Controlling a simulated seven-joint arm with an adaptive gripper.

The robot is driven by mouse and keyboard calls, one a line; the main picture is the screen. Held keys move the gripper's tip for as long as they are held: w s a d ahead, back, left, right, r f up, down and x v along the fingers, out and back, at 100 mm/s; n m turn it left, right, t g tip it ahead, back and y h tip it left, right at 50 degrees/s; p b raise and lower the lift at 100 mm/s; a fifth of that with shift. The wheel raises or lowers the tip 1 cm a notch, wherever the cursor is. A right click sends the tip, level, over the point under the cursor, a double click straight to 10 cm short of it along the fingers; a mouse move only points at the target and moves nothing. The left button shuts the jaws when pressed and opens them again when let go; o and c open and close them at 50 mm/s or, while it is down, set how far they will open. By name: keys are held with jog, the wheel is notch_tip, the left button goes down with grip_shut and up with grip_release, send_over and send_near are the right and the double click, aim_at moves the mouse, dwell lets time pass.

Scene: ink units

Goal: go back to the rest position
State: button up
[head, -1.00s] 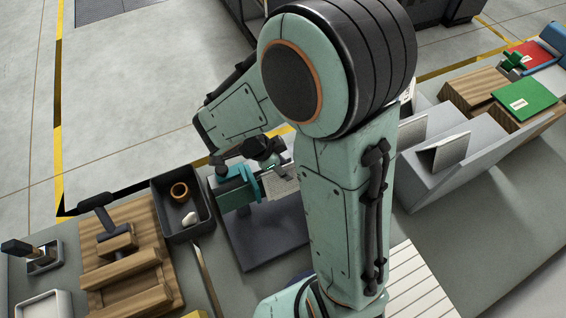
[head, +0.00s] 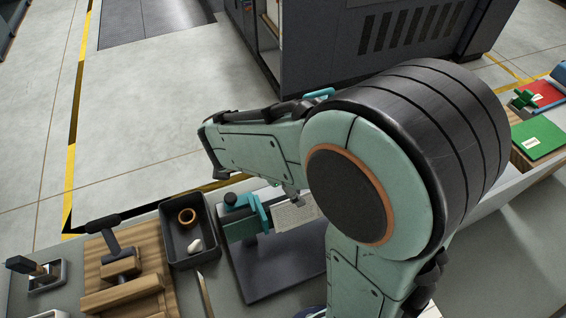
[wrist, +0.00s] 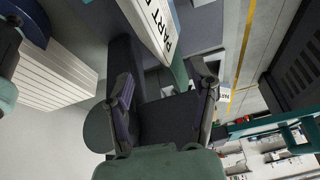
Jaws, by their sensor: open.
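My gripper (wrist: 166,88) shows in the wrist view with its two fingers apart and nothing between them touching both. A dark surface lies behind the fingers, and a pale box with printed letters (wrist: 153,22) is beyond them at the top. In the head view my bent arm fills the middle and right, with its large elbow in front; I cannot make out the fingers there. Behind the forearm, a teal clamp (head: 262,217) stands on a dark base plate (head: 262,285) beside a pale printed block (head: 297,212).
At the left are a dark tray (head: 170,217) with a brown ring (head: 187,216) and a white lump (head: 195,246), a wooden fixture (head: 120,290) with a dark handle, and a stamp (head: 35,268). A green folder (head: 538,139) lies far right. A dark cabinet (head: 400,30) stands behind.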

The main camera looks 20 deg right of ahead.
jog(key=shift+r, duration=1.4)
